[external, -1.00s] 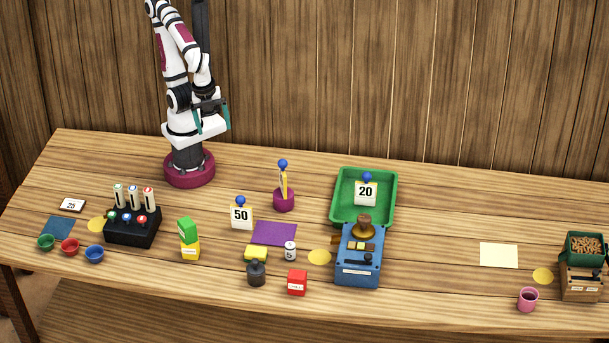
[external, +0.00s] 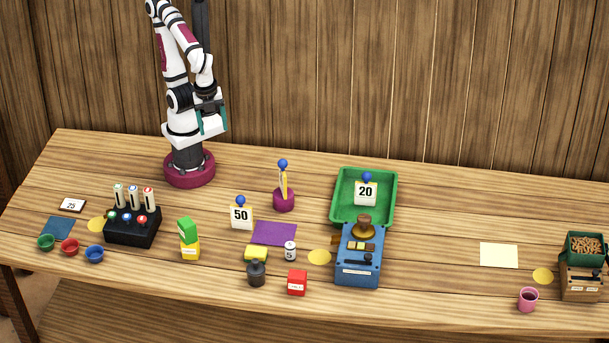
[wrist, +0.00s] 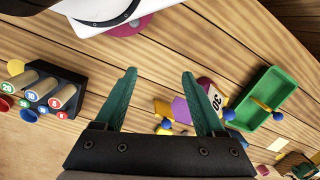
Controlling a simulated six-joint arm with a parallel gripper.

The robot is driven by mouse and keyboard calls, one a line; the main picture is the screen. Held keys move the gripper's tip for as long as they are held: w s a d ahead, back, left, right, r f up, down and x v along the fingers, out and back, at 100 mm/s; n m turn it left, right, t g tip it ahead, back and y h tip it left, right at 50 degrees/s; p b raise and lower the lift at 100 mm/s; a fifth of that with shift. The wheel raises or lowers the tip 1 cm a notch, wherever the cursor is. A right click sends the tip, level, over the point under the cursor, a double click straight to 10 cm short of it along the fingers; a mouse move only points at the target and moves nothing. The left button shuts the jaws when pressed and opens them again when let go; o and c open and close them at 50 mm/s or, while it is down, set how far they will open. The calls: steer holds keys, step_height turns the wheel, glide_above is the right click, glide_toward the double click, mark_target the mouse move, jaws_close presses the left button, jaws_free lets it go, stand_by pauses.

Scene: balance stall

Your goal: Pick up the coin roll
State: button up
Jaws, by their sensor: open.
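Three pale coin rolls stand side by side in a black rack (external: 133,238) at the left of the table in the external view. The left roll (external: 119,195) has a green mark, the middle roll (external: 134,197) a blue one, and the right roll (external: 149,199) a red one. They also show at the left of the wrist view, where the middle roll (wrist: 42,88) lies outside my fingers. My gripper (external: 212,118) is raised near my base, well apart from the rack. In the wrist view its two teal fingers (wrist: 158,72) are spread and empty.
Red, green and blue cups, including the red cup (external: 70,246), stand left of the rack. A yellow-green block stack (external: 189,240) stands to its right. A purple holder (external: 283,201), a 50 sign (external: 241,214) and a green tray (external: 339,190) stand further right. Clear wood lies behind the rack.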

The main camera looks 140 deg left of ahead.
steer(key=w+f+n+g+h, duration=0.1)
steer(key=w+f+n+h, duration=0.1)
steer(key=w+n+h, duration=0.85)
steer(key=n+t+h, duration=0.3)
steer(key=n+t, duration=0.6)
steer(key=n, duration=1)
glide_toward(292, 242)
steer(key=shift+m+y, duration=0.25)
steer(key=x, duration=0.9)
steer(key=shift+s+d+f, duration=0.1)
steer(key=shift+s, duration=0.05)
steer(key=shift+d+f, duration=0.15)
steer(key=shift+d, duration=0.1)
jaws_close()
